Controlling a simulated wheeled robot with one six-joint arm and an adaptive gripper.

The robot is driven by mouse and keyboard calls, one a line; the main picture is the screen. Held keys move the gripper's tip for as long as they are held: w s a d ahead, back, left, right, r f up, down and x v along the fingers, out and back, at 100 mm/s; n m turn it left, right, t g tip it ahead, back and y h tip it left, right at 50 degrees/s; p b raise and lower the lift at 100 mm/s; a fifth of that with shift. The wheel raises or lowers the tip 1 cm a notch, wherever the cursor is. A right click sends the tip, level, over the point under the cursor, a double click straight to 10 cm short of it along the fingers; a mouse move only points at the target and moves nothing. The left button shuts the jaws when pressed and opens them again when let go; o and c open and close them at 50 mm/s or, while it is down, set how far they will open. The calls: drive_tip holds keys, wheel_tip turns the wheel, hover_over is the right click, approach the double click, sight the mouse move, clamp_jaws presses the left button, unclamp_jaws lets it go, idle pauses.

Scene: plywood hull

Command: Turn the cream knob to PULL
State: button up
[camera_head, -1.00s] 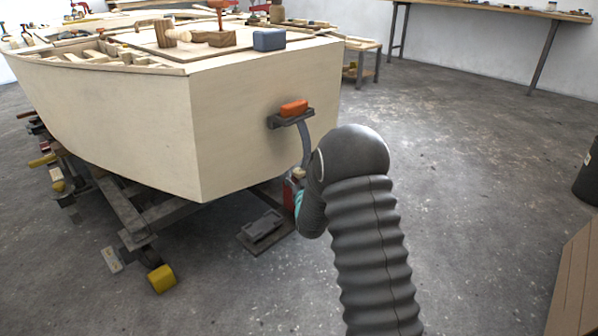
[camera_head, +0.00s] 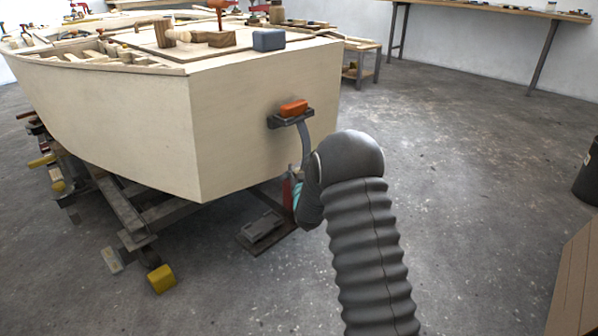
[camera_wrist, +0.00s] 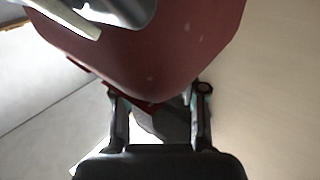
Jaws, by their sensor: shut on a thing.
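A red device (camera_head: 287,191) is at the lower edge of the hull's flat end, partly hidden behind my arm. Its dark red body (camera_wrist: 150,50) fills the upper wrist view. A pale bar (camera_wrist: 65,18) crosses the top left corner; I cannot tell what it is. My gripper (camera_wrist: 160,112) is under the red body, its two fingers apart around a shaded grey piece (camera_wrist: 160,123). It is shut on this piece, which appears to be the cream knob in shadow. In the head view my wrist hides the fingertips and the knob. No lettering, PULL included, is readable.
The plywood hull (camera_head: 120,120) stands close on the left, on a timber cradle (camera_head: 110,200). An orange block (camera_head: 293,107) sits on a dark bracket above the red device, with a curved grey bar below it.

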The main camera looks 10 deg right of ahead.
drive_tip(key=shift+m+h, duration=0.4)
drive_tip(key=shift+h, duration=0.2)
drive_tip(key=m+g+h, duration=0.1)
drive_tip(key=m+h, duration=0.1)
drive_tip(key=h, duration=0.2)
drive_tip(key=shift+a+m, duration=0.15)
drive_tip(key=shift+m, duration=0.25)
drive_tip(key=m+g+h, duration=0.2)
drive_tip(key=h, duration=0.1)
drive_tip(key=shift+h, duration=0.3)
drive_tip(key=m+g+h+p, duration=0.1)
drive_tip(key=m+g+h, duration=0.2)
drive_tip(key=m+h, duration=0.1)
drive_tip(key=shift+g, duration=0.3)
drive_tip(key=shift+m+g+h+p, duration=0.35)
drive_tip(key=shift+m+g+h, duration=1.05)
drive_tip(key=shift+g, duration=0.6)
drive_tip(key=shift+d+m+g, duration=0.2)
drive_tip(key=shift+m+g, duration=0.1)
drive_tip(key=o, duration=1.2)
drive_tip(key=shift+c, duration=0.2)
